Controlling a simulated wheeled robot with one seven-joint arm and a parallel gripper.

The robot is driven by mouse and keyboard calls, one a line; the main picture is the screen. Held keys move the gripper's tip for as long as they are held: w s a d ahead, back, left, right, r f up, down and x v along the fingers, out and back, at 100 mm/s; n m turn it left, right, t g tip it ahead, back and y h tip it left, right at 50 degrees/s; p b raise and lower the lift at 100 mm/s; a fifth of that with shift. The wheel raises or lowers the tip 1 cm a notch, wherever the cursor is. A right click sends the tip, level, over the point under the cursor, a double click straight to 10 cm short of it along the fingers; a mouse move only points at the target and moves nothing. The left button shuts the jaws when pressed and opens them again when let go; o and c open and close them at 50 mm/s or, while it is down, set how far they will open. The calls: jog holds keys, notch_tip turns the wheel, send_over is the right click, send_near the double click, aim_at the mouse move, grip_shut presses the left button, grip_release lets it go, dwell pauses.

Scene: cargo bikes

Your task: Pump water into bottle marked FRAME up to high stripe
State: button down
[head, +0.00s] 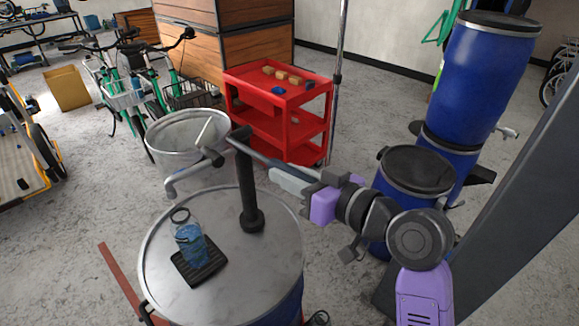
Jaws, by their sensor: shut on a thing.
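A clear bottle (190,243) with a dark ring at its neck stands on a black ribbed mat (199,268) on the drum lid (255,272). Bluish water shows in its lower and middle part; its marking and stripes are too small to read. A dark hand pump (248,190) rises from the lid. Its grey spout (190,174) reaches left and bends down, its end above and a little left of the bottle's mouth. My gripper (290,182) is shut on the pump's lever (262,157), right of the pump; its fingers partly hide the lever.
A metal tub (172,150) stands behind the drum. A red cart (290,98) with small items stands further back, beside a thin upright pole (338,75). Blue drums (485,70) stand at right near my arm. Green bikes (140,75) are at back left.

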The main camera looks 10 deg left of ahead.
aim_at(309, 178)
jog(key=shift+r+h+p, duration=0.3)
jog(key=shift+r+p, duration=0.3)
jog(key=shift+r, duration=0.1)
jog(key=c, duration=1.2)
grip_release()
jog(key=shift+o, duration=0.2)
jog(key=shift+f, duration=0.1)
jog(key=shift+b+v, duration=1.05)
jog(key=shift+v, duration=2.85)
